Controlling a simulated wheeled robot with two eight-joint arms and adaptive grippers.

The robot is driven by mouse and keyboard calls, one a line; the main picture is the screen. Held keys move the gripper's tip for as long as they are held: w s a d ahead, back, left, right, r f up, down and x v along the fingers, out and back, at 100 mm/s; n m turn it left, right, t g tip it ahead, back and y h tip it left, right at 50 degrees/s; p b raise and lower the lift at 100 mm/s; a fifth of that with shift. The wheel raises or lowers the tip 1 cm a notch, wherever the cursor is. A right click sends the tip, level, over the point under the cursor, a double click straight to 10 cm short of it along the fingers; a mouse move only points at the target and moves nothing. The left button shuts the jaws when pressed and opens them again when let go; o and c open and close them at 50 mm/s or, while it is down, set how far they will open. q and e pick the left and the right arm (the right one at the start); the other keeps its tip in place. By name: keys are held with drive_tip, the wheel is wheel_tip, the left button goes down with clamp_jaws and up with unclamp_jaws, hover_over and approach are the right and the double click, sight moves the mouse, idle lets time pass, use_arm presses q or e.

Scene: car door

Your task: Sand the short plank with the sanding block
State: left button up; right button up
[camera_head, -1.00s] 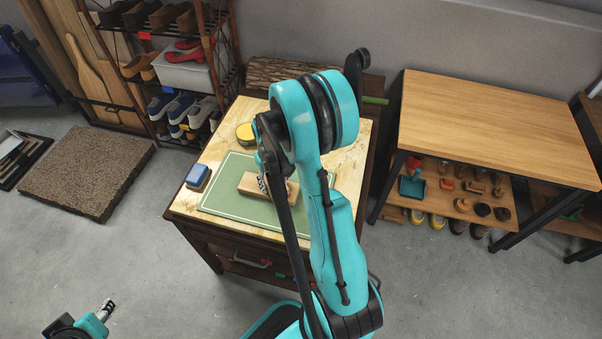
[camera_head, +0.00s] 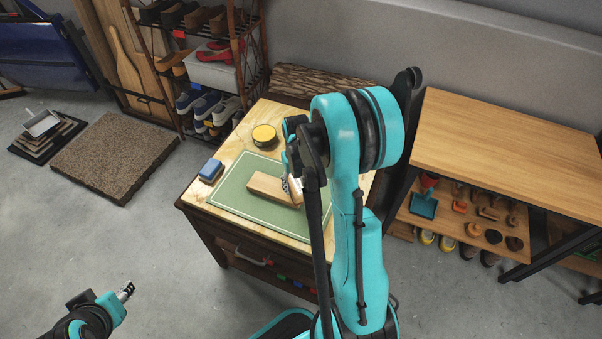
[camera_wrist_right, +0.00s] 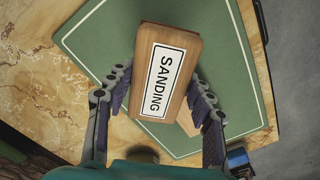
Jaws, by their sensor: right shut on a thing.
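The short plank (camera_head: 266,185) is plain wood and lies on the green mat (camera_head: 234,195) on the workbench. My right gripper (camera_head: 289,184) is at the plank's right part and is shut on the sanding block (camera_head: 296,188). In the right wrist view, the wooden sanding block (camera_wrist_right: 185,50) with a white "SANDING" label sits between the right gripper's two fingers (camera_wrist_right: 160,85). A bit of the plank (camera_wrist_right: 189,117) shows below it there; the rest is hidden. I cannot tell whether block and plank touch. My left gripper (camera_head: 126,291) hangs over the floor, away from the bench.
A blue block (camera_head: 211,170) lies beside the mat's left corner, and a round yellow tin (camera_head: 264,135) stands behind it. A shoe rack (camera_head: 208,60) is behind the bench. A wooden table (camera_head: 507,130) stands to the right, with several small items on its lower shelf.

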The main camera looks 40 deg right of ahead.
drive_tip(key=shift+d+r+p, duration=0.1)
drive_tip(key=shift+r+p, duration=0.4)
drive_tip(key=shift+r, duration=0.45)
drive_tip(key=shift+s+r+p, duration=0.1)
drive_tip(key=shift+r+p, duration=0.85)
drive_tip(key=shift+r, duration=0.45)
